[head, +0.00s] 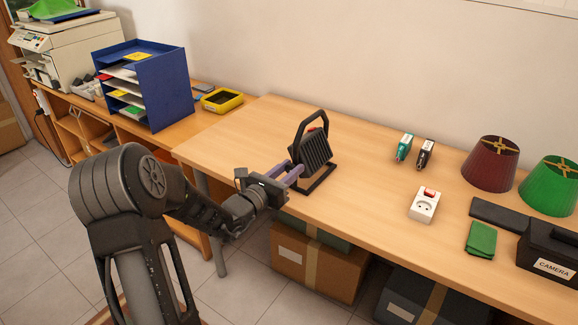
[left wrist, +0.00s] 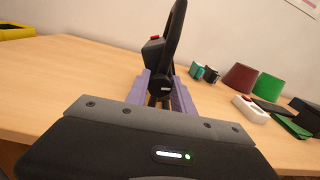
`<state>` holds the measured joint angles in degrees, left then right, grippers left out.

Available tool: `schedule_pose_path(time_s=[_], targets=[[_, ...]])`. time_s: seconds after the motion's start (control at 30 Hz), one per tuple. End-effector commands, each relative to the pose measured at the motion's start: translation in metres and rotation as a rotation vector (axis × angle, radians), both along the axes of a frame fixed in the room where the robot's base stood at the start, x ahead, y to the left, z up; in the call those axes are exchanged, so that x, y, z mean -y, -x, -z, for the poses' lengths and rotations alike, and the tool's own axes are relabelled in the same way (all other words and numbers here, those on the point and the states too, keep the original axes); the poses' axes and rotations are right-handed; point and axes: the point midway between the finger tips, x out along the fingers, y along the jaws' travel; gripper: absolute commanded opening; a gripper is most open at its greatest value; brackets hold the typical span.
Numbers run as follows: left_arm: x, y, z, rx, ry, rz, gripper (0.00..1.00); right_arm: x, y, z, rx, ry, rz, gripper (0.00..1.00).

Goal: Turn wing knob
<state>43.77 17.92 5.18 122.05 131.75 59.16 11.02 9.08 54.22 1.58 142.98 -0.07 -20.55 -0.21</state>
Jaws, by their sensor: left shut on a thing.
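A black work lamp (head: 317,155) with a ribbed body and a tall looped handle stands on a flat base at the near left part of the wooden desk. It also shows in the left wrist view (left wrist: 178,40), edge-on, with a red part near its top left. My left gripper (head: 296,171) reaches in from the left, its purple fingers at the lamp's side. In the left wrist view its fingers (left wrist: 166,92) are closed around a dark part low on the lamp, which I take to be the wing knob; the fingers largely hide it. My right gripper is not in view.
A green cloth (head: 481,239) lies near the front edge. The desk left of the lamp is clear.

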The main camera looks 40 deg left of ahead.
Motion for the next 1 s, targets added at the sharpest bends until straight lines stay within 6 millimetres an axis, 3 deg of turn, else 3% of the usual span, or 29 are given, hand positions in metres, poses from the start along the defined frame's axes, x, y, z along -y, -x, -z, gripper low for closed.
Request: schedule_pose_path(time_s=[0.03, 0.53, 0.97, 1.0], targets=[[0.000, 0.000, -0.003, -0.004, 0.049, 0.000, 0.17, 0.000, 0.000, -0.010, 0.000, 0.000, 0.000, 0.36], [-0.001, 0.000, -0.002, -0.012, 0.517, -0.001, 0.19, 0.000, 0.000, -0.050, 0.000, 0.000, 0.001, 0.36], [-0.001, 0.000, 0.001, -0.013, 0.571, 0.001, 0.19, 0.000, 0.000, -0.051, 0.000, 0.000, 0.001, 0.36], [-0.001, 0.000, 0.001, -0.013, 0.570, 0.000, 0.33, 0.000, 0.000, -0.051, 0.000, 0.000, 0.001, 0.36]])
